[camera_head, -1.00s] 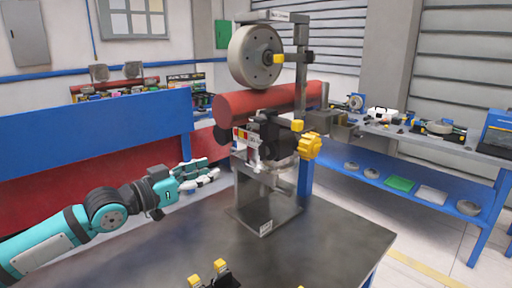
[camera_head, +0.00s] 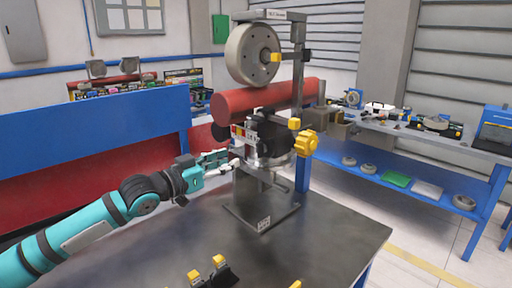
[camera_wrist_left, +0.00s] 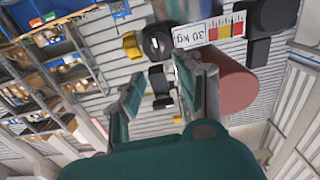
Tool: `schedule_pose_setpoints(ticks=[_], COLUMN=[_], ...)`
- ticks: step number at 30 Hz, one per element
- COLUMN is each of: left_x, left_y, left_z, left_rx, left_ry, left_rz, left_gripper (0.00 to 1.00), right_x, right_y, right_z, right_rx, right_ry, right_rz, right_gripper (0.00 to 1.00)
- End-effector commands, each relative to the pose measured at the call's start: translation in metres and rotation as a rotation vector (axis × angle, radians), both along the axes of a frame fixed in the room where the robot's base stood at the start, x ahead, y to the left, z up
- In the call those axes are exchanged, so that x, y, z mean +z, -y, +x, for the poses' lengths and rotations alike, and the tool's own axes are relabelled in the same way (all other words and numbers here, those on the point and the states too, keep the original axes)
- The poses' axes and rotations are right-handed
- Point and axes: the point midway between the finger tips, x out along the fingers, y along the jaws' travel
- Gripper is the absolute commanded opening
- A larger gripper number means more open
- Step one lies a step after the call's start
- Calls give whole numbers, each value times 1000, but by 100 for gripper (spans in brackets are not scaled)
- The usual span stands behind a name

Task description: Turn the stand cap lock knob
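A metal stand (camera_head: 300,70) rises from a flat base plate (camera_head: 262,205) on the dark table. It carries a grey wheel (camera_head: 248,54), a red cylinder (camera_head: 262,98) and several yellow knobs: a star-shaped one (camera_head: 306,143), one just above it (camera_head: 294,123) and one by the wheel (camera_head: 276,57). I cannot tell which is the stand cap lock knob. My left gripper (camera_head: 236,161) is left of the stand's middle, close to the scale label. In the left wrist view its fingers (camera_wrist_left: 160,78) are apart with nothing held. The label reads 30 kg (camera_wrist_left: 208,30). My right gripper is out of view.
Black parts with yellow tips (camera_head: 207,270) are at the table's near edge. The dark table top (camera_head: 335,235) is clear right of the stand. A blue side bench (camera_head: 415,180) with parts stands at right; a blue panel (camera_head: 95,130) stands at left.

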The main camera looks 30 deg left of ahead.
Motion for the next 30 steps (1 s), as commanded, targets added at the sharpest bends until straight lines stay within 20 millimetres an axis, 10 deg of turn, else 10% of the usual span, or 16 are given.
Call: schedule_pose_setpoints(ticks=[18, 30], left_x=[4, 1], left_y=[32, 37], left_z=[86, 99], left_rx=[-5, -6], left_ry=[2, 1], left_rz=[-1, 2], left_gripper=[35, 35], right_x=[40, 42], right_y=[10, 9], right_z=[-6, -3], right_rx=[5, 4], right_ry=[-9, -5], right_rz=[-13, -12], right_gripper=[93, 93])
